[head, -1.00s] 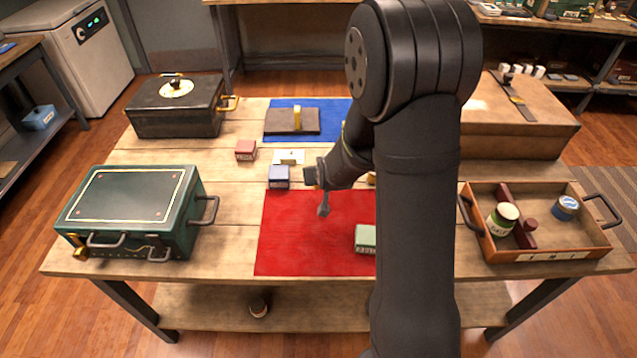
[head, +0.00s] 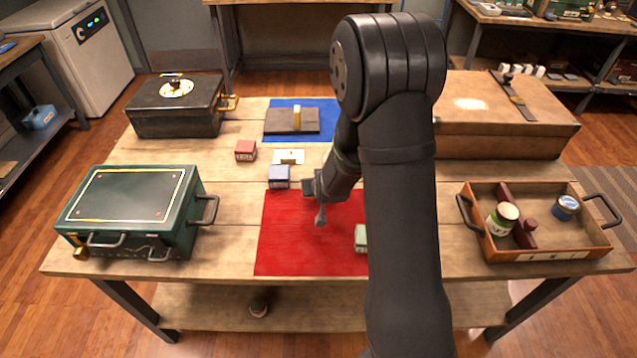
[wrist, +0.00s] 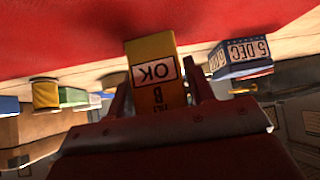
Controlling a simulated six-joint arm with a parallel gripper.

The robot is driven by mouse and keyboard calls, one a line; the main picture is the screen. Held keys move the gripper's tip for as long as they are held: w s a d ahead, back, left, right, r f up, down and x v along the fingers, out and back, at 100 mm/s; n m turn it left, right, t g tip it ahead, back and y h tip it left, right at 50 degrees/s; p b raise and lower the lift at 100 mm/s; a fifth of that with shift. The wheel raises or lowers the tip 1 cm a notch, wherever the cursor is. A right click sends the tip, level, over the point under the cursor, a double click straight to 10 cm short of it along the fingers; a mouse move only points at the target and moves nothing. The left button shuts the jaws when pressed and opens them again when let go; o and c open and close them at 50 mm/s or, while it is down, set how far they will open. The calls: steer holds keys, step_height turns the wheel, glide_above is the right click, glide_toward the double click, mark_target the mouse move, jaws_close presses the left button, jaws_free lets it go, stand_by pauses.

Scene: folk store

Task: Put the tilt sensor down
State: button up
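The tilt sensor appears to be the yellow block (wrist: 150,62) with a white "OK" label in the wrist view; its other lettering is only partly readable. It sits between the two fingers of my gripper (wrist: 157,88), which look shut on it, and its free end shows against the red. In the head view my gripper (head: 319,213) is over the red mat (head: 283,248), left of its middle; I cannot tell the height. There the block is hidden by my gripper and arm.
A blue box (head: 278,178) lies just beyond the mat's far edge; it also shows in the wrist view (wrist: 240,58). A green box (head: 360,239) is on the mat's right. A red box (head: 245,151) lies farther back. The mat's front left is clear.

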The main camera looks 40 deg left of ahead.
steer(key=shift+o, duration=1.1)
steer(key=shift+r, duration=0.15)
steer(key=shift+o, duration=0.5)
steer(key=d+f+v, duration=0.1)
steer(key=v, duration=1.6)
steer(key=shift+s, duration=0.2)
